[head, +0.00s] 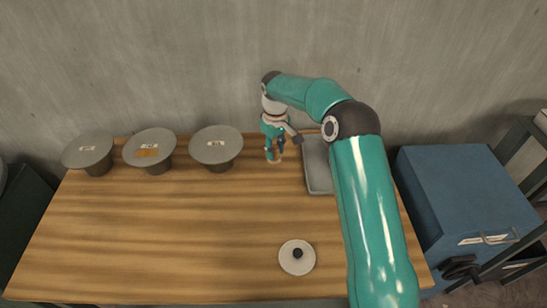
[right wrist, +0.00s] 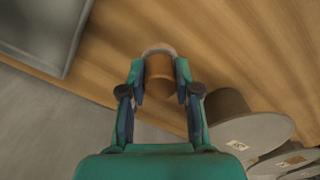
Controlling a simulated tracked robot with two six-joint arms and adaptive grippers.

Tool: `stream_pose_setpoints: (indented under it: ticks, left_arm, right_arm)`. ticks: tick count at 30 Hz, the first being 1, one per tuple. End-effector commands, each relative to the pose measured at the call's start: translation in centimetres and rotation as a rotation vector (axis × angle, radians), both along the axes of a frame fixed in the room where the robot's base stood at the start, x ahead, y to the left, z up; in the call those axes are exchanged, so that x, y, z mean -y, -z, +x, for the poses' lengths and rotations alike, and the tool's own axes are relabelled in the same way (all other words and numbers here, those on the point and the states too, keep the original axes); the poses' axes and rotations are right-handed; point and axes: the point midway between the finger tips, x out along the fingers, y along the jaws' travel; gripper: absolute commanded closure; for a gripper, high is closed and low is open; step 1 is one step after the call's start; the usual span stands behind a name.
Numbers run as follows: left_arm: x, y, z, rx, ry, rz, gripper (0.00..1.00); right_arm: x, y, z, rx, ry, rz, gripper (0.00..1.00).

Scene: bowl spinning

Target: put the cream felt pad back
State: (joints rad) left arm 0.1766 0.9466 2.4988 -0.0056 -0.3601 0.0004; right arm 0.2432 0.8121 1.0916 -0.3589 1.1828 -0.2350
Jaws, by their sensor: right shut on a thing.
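My right gripper (head: 274,154) is at the far side of the table, just left of a grey tray. In the right wrist view its fingers (right wrist: 160,80) are shut on a brown, cylinder-shaped handle (right wrist: 159,67). A pale round edge (right wrist: 158,48) shows beyond the handle; it looks like the cream felt pad, mostly hidden by the handle and fingers. I cannot tell whether the pad touches the table. My left gripper is in neither view.
The grey tray (head: 311,176) is partly covered by my right arm. Three grey round-topped stands with labels (head: 88,148) (head: 149,145) (head: 216,142) stand at the back left. A white disc with a black knob (head: 297,268) lies at the front. The table's middle is clear.

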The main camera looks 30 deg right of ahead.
Motion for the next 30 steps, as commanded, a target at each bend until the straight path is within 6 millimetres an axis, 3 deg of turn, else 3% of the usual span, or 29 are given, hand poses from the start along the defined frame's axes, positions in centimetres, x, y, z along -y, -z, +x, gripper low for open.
stream_pose_setpoints:
  ticks: [7, 19, 20, 21, 24, 30]
  left_arm:
    - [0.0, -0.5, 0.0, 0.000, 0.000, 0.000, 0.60]
    - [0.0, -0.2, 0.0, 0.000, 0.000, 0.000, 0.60]
    - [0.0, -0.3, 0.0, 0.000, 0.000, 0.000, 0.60]
    - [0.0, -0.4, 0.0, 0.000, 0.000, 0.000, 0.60]
    - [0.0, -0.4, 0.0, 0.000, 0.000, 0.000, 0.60]
    - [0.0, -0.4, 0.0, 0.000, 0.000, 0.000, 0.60]
  right_arm:
    - [0.0, 3.3, -0.1, -0.004, 0.000, 0.001, 1.00]
    - [0.0, 4.1, 0.0, -0.001, -0.001, 0.000, 1.00]
    - [0.0, 3.9, 0.0, -0.001, -0.001, 0.000, 0.64]
    - [-0.1, 3.9, 0.0, -0.001, -0.001, 0.000, 0.57]
    - [-0.1, 3.9, 0.0, -0.001, -0.001, 0.000, 0.43]
    - [-0.1, 3.9, 0.0, -0.002, -0.001, 0.000, 0.43]
